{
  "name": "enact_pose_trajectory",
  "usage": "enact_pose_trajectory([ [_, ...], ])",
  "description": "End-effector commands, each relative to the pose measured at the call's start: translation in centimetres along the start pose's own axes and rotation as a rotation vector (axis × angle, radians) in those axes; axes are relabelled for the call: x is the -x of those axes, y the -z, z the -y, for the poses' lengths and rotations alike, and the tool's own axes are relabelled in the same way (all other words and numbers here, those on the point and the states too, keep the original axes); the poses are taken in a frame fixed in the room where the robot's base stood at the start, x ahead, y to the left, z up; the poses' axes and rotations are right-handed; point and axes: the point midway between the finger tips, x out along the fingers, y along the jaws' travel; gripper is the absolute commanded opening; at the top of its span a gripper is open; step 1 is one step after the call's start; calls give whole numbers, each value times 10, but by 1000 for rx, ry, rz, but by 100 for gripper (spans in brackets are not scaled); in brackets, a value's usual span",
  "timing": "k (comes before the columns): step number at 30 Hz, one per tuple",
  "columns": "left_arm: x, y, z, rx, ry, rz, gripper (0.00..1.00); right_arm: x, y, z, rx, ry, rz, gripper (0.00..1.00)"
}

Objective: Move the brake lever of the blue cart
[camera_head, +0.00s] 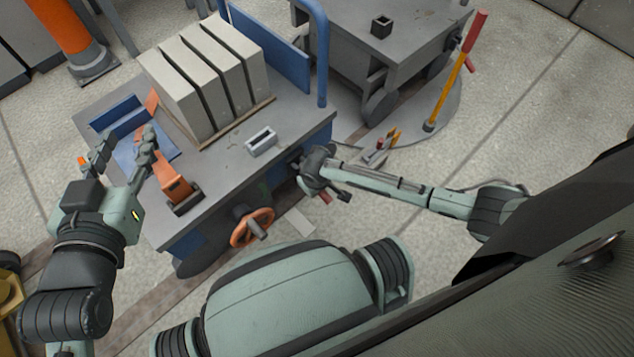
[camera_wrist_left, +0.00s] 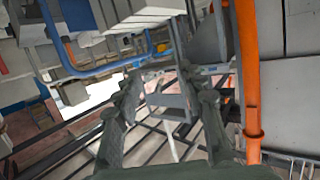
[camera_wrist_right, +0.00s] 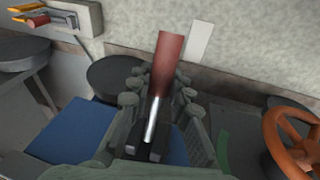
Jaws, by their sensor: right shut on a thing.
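The blue cart (camera_head: 290,140) stands in front of me, with a grey top, blue sides and blue rails. Its brake lever has a dark red grip (camera_wrist_right: 169,62) and a metal shaft (camera_wrist_right: 152,120). In the right wrist view the lever stands between the fingers of my right gripper (camera_wrist_right: 158,90), which is shut on it. In the head view my right gripper (camera_head: 322,178) is at the cart's right side, and part of the red grip (camera_head: 325,198) shows below it. My left gripper (camera_head: 126,150) is open and empty above the cart's left part.
Several pale panels (camera_head: 205,75) stand upright on the cart, beside a small grey block (camera_head: 261,142) and an orange clamp (camera_head: 170,170). An orange handwheel (camera_head: 252,227) sits on the near side. A grey cart (camera_head: 385,40) and a yellow lever with a red grip (camera_head: 455,75) stand behind.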

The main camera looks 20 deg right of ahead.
Motion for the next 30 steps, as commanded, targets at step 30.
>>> enact_pose_trajectory([
  [30,131,-166,98,-13,237,998,40,29,1,-5,73,-9,374,0],
])
